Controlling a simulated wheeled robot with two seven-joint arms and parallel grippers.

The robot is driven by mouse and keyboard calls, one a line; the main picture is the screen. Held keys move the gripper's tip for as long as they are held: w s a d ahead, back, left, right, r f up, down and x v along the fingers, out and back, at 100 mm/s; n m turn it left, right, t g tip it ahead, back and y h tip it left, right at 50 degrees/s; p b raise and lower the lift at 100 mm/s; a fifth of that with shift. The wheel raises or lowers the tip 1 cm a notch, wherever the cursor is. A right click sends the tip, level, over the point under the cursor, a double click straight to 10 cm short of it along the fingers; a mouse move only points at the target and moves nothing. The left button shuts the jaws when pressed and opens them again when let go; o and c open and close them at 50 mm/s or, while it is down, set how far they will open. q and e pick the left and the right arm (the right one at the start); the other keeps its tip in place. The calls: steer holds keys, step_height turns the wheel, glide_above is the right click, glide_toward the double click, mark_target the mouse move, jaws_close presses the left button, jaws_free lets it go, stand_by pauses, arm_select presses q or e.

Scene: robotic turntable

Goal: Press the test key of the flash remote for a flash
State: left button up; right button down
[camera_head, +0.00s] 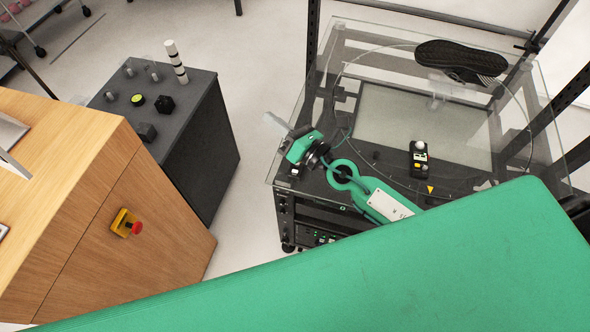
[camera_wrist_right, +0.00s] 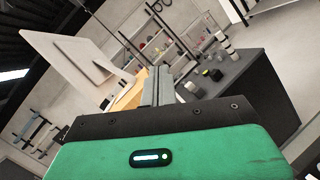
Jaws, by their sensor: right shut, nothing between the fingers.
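In the right wrist view the fingers (camera_wrist_right: 157,88) are together and empty. My left gripper is not in view.
A black shoe (camera_head: 462,60) sits at the back of the turntable. A dark cabinet (camera_head: 205,130) with small objects on top and a wooden desk (camera_head: 120,200) with a red stop button (camera_head: 127,223) stand at the left. Black posts rise around the turntable.

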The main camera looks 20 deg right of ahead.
step_height(320, 180, down, 11)
steer(key=w+a+n+g, duration=0.1)
steer(key=n+g, duration=0.6)
steer(key=n, duration=0.5)
steer(key=w+d+f+n+g+h, duration=0.2)
steer(key=d+f+n+h, duration=0.2)
steer(key=d+f, duration=0.3)
steer(key=shift+w+d+f+n+h, duration=0.25)
steer(key=shift+d+f+n+h, duration=0.2)
steer(key=shift+h, duration=0.35)
steer(key=b, duration=0.5)
glide_above(295, 171)
steer(key=f, duration=0.7)
steer(key=shift+s+d+f, duration=0.35)
steer(key=shift+s+d, duration=0.05)
steer(key=shift+f+b, duration=0.4)
steer(key=shift+f, duration=0.1)
steer(key=shift+f, duration=0.1)
steer(key=shift+f+b, duration=0.3)
steer(key=shift+b, duration=0.2)
